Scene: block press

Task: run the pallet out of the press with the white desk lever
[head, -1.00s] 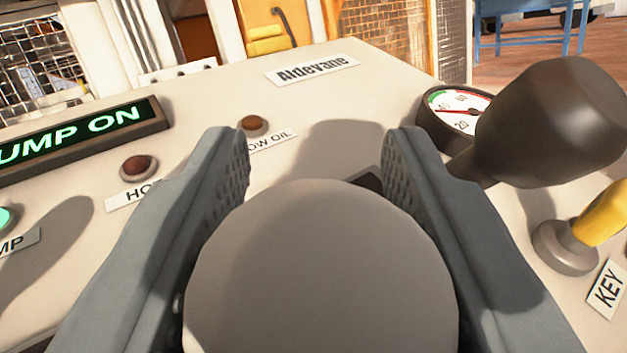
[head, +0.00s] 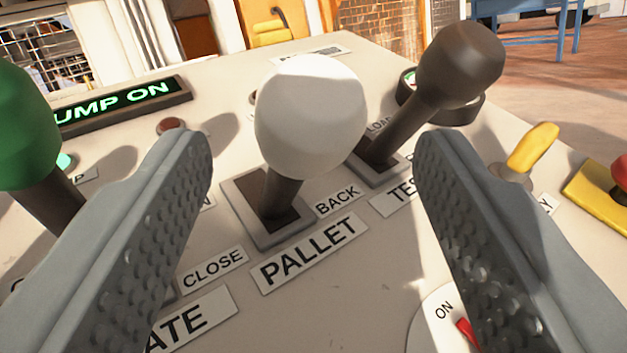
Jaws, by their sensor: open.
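The white desk lever (head: 310,118) stands near the middle of the picture, a round white knob on a dark stem in a square plate (head: 265,212). A label reading PALLET (head: 309,254) lies in front of it, with a BACK label (head: 338,200) at its right. My gripper (head: 310,165) is open, its two grey fingers wide apart on either side of the picture. The knob shows between the fingers, beyond their middle, and neither finger appears to touch it. The pallet and the press are not identifiable in view.
A dark-knobbed lever (head: 460,65) stands close at the right, by the TEST label. A green-knobbed lever (head: 22,125) stands at the left edge. The PUMP ON display (head: 118,104) is lit.

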